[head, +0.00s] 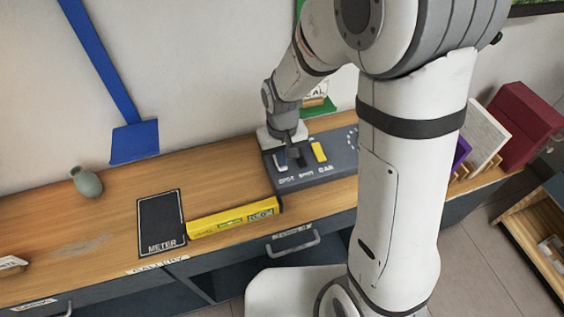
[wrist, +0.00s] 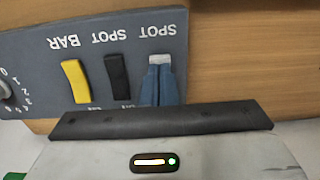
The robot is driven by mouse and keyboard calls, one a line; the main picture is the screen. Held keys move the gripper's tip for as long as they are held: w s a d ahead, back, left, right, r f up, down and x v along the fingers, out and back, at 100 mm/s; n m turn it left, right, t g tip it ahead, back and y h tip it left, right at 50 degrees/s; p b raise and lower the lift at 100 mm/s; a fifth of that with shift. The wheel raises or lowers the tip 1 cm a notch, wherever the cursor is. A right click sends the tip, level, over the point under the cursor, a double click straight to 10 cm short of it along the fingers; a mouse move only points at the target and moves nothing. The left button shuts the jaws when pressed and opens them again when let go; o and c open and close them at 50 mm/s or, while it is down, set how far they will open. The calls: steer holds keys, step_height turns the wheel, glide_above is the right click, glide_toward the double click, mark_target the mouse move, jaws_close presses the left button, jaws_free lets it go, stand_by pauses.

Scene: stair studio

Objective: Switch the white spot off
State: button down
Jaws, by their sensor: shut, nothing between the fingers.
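The grey control panel (head: 330,171) lies on the wooden counter. It also shows upside down in the wrist view (wrist: 30,55), with labels reading SPOT, SPOT and BAR. The white spot switch (wrist: 160,58) is at the right of the row there. A black switch (wrist: 117,75) and a yellow switch (wrist: 75,81) stand beside it. My gripper (wrist: 161,70) is shut and empty, its blue fingertips over the white switch and hiding part of it. I cannot tell whether they touch it. In the head view my gripper (head: 283,164) is at the panel's left end.
A yellow spirit level (head: 232,217) and a black METER plate (head: 161,222) lie left of the panel. A green vase (head: 87,182) stands farther left. A dial (wrist: 5,88) is on the panel. Binders (head: 522,125) stand at the right.

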steer(key=shift+f+b, duration=0.3)
steer(key=shift+f, duration=0.1)
steer(key=shift+r, duration=0.15)
steer(key=shift+r+p, duration=2.65)
steer(key=shift+r, duration=0.8)
steer(key=s+d+r+m+t, duration=0.3)
steer(key=s+d+r, duration=0.9)
steer(key=d+r, duration=0.1)
steer(key=shift+v, duration=0.75)
steer(key=shift+s, duration=0.15)
